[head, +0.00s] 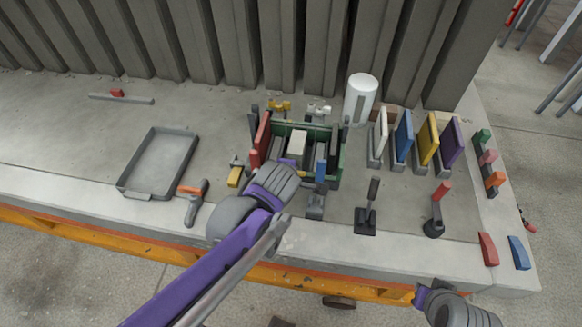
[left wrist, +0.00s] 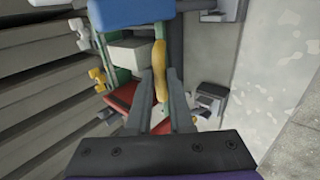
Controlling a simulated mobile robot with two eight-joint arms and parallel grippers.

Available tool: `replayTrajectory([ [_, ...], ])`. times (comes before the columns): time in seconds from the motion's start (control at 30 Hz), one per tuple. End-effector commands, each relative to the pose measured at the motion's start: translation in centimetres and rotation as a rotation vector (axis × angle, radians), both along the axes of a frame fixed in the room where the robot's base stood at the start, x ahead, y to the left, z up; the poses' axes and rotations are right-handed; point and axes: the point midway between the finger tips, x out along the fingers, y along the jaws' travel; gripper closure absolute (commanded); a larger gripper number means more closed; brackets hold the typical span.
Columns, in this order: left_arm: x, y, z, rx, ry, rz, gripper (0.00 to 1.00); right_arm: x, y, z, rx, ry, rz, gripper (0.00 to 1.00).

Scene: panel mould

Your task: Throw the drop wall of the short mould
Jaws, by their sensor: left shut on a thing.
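The short mould (head: 340,161) is a small green-walled box near the table's front edge, with a red panel (head: 262,131) at its left and a pale block (head: 297,143) inside. My left arm reaches over its front and hides much of that side in the head view. In the left wrist view my left gripper (left wrist: 162,92) has its fingers around a slim yellow handle (left wrist: 160,60) beside the pale block. The red panel (left wrist: 125,102) and a blue block (left wrist: 132,10) also show there. I cannot tell the drop wall's tilt. Part of my right arm shows at the lower right; its gripper does not.
A grey tray (head: 126,178) and an orange-and-grey tool (head: 193,202) lie to the left. A white cylinder (head: 361,97) stands behind the mould. Coloured upright panels (head: 427,140) and two dark-based tools (head: 366,220) stand to the right. A ribbed wall closes the back.

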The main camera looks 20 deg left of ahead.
Motion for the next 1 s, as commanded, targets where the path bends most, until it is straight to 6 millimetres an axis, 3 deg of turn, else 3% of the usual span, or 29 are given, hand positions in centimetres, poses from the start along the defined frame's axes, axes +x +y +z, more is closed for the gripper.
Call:
replayTrajectory([
  [0.47, -0.6, -0.14, -0.6, -0.004, 0.012, 0.001, 1.0, -0.03, 0.0, -0.09, 0.0, 0.001, 0.0, 1.0],
  [0.5, -0.61, -0.15, -0.61, -0.005, 0.012, 0.0, 0.75, -0.03, 0.0, -0.11, 0.0, 0.001, 0.0, 1.0],
  [0.63, -0.53, -0.14, -0.54, -0.003, 0.01, 0.001, 0.52, -0.04, 0.0, -0.1, 0.0, 0.001, 0.0, 1.0],
  [1.0, -0.66, -0.19, 0.1, -0.002, 0.007, 0.0, 0.5, 0.06, 0.0, 0.17, 0.0, -0.001, 0.0, 1.0],
])
